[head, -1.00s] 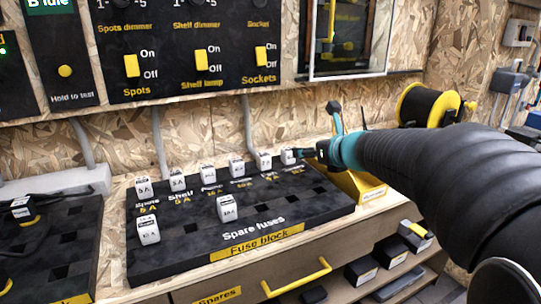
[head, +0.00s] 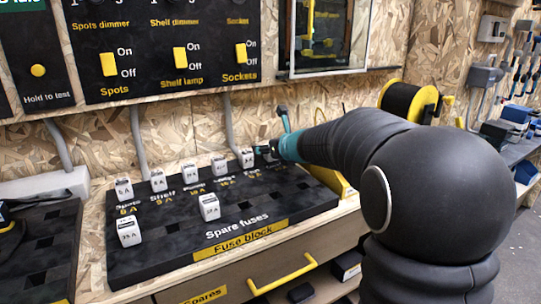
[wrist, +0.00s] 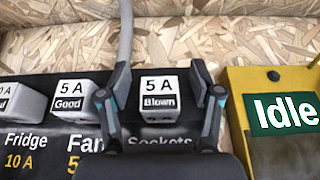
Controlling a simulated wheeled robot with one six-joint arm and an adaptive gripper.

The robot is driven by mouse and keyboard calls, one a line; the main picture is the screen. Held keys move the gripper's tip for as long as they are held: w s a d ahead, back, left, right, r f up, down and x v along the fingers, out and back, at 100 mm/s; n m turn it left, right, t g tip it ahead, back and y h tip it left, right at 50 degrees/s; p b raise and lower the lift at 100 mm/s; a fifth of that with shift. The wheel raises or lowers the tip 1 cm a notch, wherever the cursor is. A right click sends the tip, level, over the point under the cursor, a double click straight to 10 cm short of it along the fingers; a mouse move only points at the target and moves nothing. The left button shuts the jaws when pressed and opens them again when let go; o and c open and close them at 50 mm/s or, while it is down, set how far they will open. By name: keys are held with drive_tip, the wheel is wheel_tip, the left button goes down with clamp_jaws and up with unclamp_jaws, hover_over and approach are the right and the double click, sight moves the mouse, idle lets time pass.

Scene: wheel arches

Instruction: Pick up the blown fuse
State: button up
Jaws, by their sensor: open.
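The blown fuse (wrist: 160,97) is a white block marked "5 A" and "Blown", in the Sockets place at the right end of the back row. My gripper (wrist: 162,98) is open, with one finger on each side of the blown fuse.
A fuse marked "Good" (wrist: 70,98) stands just left of my left finger. A yellow box with an "Idle" display (wrist: 285,112) stands close on the right. The chipboard wall (wrist: 215,35) is close behind.

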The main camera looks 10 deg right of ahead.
drive_tip(key=shift+w, duration=0.1)
clamp_jaws()
idle(0.3)
